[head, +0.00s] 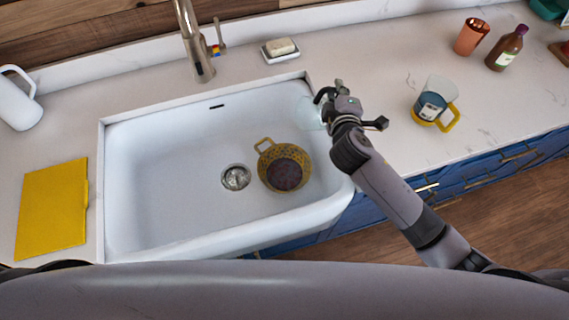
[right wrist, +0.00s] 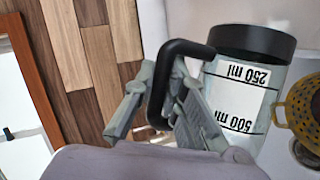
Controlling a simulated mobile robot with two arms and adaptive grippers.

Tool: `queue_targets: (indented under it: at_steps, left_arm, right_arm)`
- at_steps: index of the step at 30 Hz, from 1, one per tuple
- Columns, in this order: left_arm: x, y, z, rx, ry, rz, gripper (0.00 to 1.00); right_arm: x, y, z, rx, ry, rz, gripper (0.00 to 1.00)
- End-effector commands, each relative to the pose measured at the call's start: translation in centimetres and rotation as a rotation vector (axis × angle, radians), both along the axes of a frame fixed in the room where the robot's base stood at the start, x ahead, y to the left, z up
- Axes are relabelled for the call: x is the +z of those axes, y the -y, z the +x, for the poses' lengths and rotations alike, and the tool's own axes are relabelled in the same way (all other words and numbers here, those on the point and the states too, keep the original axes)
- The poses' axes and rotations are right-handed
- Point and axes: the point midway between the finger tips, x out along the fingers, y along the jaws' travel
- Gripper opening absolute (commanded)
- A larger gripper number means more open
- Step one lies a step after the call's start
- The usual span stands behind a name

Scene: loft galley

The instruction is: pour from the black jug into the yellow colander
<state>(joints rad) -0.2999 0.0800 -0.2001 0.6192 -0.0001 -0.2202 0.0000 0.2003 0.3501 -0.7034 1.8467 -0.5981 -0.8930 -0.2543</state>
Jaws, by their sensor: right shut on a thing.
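The black jug has a clear body, a black rim band (right wrist: 252,41) and a 250/500 ml label. In the head view its pale clear body (head: 309,113) shows faintly over the sink's right rim. My right gripper (head: 335,94) is shut on its black handle, which also shows between the fingers in the right wrist view (right wrist: 160,95). The jug looks tilted; its contents cannot be made out. The yellow colander (head: 272,154), with a looped handle, sits in the sink, below and left of the jug. A dark round area shows inside it. My left gripper is out of view.
The white sink (head: 160,170) has a drain (head: 236,177) beside the colander and a tap (head: 195,45) behind. A yellow-handled jug (head: 434,100), orange cup (head: 471,37) and brown bottle (head: 507,48) stand right. A yellow board (head: 52,210) and white pitcher (head: 17,100) are left.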

Motion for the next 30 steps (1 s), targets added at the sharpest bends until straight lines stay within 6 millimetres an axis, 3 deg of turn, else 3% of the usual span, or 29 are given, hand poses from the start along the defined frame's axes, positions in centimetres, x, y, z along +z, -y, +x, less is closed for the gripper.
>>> queue_targets:
  at_steps: [1, 5, 10, 13, 30]
  left_arm:
    - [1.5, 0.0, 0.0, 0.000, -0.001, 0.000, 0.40]
    - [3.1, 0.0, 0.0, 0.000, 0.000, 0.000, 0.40]
    - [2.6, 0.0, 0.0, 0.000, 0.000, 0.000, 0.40]
    - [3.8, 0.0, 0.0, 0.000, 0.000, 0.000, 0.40]
    - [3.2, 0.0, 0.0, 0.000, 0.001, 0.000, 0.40]
  right_arm:
    - [1.2, 0.3, 0.1, -0.002, -0.010, 0.032, 0.00]
    - [1.9, 1.2, 0.3, 0.001, -0.038, 0.110, 0.00]
    - [-0.6, 2.6, 0.8, -0.001, -0.088, 0.251, 0.00]
    - [-0.5, 3.3, 1.0, 0.000, -0.117, 0.342, 0.00]
    - [-3.5, 7.1, 2.4, 0.006, -0.246, 0.720, 0.00]
